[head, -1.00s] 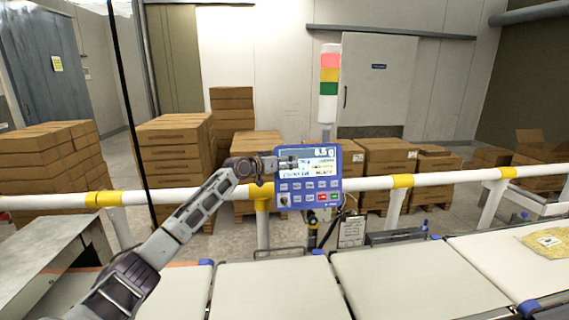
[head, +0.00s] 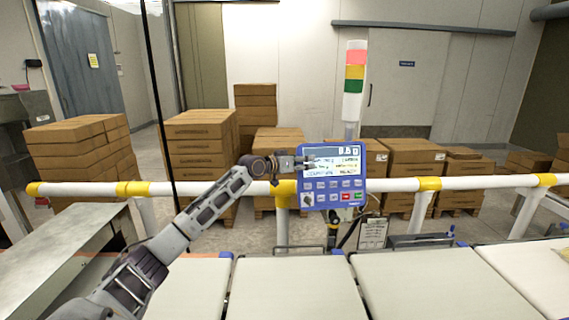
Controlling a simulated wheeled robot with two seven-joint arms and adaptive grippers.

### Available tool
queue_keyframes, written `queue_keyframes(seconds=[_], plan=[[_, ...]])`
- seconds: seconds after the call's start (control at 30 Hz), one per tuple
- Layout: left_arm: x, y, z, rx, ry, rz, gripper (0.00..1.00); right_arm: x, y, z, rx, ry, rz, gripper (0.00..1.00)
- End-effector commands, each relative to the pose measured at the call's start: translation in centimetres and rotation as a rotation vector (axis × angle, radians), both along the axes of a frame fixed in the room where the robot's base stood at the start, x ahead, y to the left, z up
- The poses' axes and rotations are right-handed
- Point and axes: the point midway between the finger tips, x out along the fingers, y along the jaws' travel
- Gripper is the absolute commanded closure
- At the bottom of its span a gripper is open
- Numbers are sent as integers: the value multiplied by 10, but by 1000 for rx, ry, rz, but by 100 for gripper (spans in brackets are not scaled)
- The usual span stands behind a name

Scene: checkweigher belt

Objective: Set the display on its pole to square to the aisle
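The display (head: 347,188) is a blue box with a lit screen and rows of buttons, mounted above the white guard rail. Its face is turned mostly towards me. The lower part of its pole (head: 333,233) shows below the rail; the rest is hidden behind the display. My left gripper (head: 304,163) is at the display's left edge, its fingers overlapping the left end of the screen. Whether they pinch the edge or only touch it cannot be told. My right gripper is out of view.
A white rail (head: 400,185) with yellow joints crosses behind the belts. Pale belt sections (head: 295,290) fill the foreground. A stack light (head: 354,80) stands behind the display. Carton stacks (head: 198,150) stand beyond the rail.

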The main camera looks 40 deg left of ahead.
Motion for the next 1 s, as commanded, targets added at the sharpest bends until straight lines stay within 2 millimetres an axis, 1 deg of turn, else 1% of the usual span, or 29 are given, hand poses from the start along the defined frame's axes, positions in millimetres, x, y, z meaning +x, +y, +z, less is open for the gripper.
queue_keyframes(seconds=[0.1, 0.5, 1.0], plan=[[-9, 2, 2, 2, -1, 0, 36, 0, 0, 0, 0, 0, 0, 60], [-36, 9, 10, 1, -5, 0, 36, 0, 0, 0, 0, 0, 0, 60], [-63, 18, 16, -2, -9, 2, 36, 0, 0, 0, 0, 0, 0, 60]])
